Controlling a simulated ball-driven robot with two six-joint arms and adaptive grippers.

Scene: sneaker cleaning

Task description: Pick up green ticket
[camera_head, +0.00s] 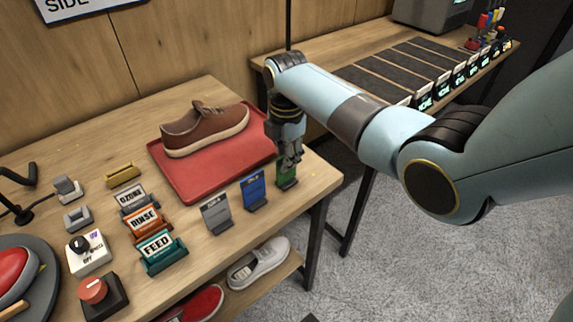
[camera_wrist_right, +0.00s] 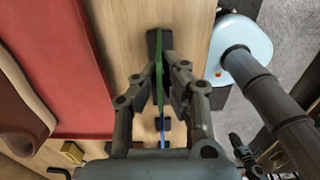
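The green ticket (camera_head: 287,181) stands upright in a small dark holder near the table's right end, at the right of a row with a blue ticket (camera_head: 254,187) and a grey one (camera_head: 215,214). My right gripper (camera_head: 291,161) is above it, pointing down, with its fingers at the ticket's upper part. In the right wrist view the green ticket (camera_wrist_right: 160,80) shows edge-on between the fingertips, which are drawn in close on both sides and appear shut on it. The ticket still stands at its holder. My left gripper is out of view.
A red tray (camera_head: 205,185) with a brown shoe (camera_head: 205,130) lies behind the tickets. Ozone, rinse and feed signs (camera_head: 156,246) stand at the left. A lower shelf holds shoes, including a light grey one (camera_head: 259,263). A second table (camera_head: 330,52) stands behind my right arm.

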